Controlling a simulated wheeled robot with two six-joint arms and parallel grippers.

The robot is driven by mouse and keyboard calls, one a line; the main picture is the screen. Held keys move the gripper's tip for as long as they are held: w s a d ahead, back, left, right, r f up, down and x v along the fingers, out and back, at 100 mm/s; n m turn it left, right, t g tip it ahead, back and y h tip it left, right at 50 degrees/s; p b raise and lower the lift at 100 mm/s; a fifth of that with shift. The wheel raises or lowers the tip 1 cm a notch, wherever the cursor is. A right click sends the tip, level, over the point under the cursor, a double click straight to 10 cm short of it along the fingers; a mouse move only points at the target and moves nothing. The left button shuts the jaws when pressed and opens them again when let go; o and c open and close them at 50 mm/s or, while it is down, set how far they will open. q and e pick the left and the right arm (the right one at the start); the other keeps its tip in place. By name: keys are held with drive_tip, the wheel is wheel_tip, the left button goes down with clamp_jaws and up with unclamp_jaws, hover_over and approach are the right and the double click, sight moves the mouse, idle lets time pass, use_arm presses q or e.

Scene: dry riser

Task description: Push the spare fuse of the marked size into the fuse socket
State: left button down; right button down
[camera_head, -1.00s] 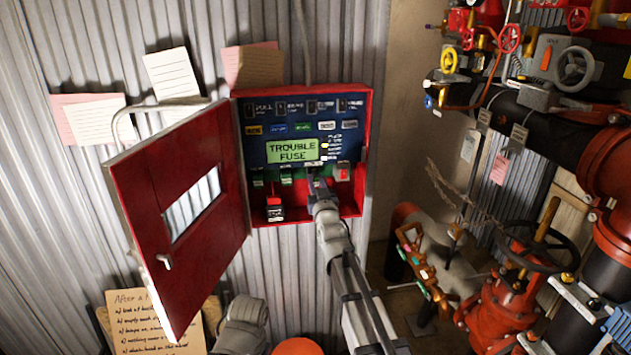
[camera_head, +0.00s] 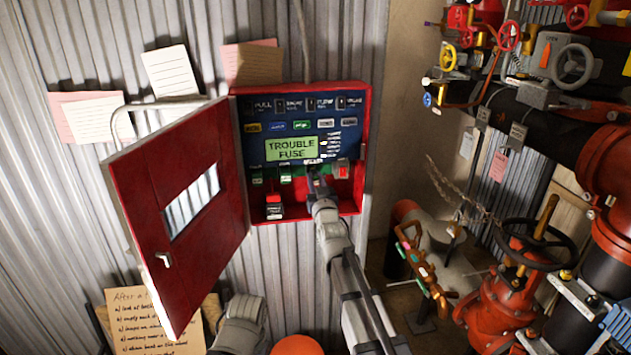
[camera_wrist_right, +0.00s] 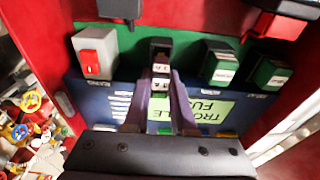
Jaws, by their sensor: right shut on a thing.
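My right gripper (camera_head: 318,183) reaches into the open red alarm box from below. In the right wrist view its two purple fingers (camera_wrist_right: 166,98) are shut on a small dark fuse (camera_wrist_right: 160,78) with white labels. The fuse lies in line with a black-topped holder (camera_wrist_right: 160,48), seemingly the fuse socket, in the row under the green "TROUBLE FUSE" display (camera_head: 291,149). The fuse seems to touch or overlap this holder; how deep it sits cannot be told. My left gripper is not in view.
Two green-fronted blocks (camera_wrist_right: 222,66) and a grey block with a red switch (camera_wrist_right: 92,62) flank the holder closely. A red-and-black piece (camera_head: 274,207) stands on the box floor. The red door (camera_head: 185,215) hangs open at left; pipes and valves (camera_head: 510,240) fill the right.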

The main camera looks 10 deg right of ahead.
drive_tip(key=shift+w, duration=1.55)
idle(0.7)
drive_tip(key=shift+s, duration=0.3)
idle(2.0)
drive_tip(key=shift+s, duration=0.85)
drive_tip(key=shift+s, duration=0.4)
drive_tip(key=shift+w, duration=1.1)
idle(1.1)
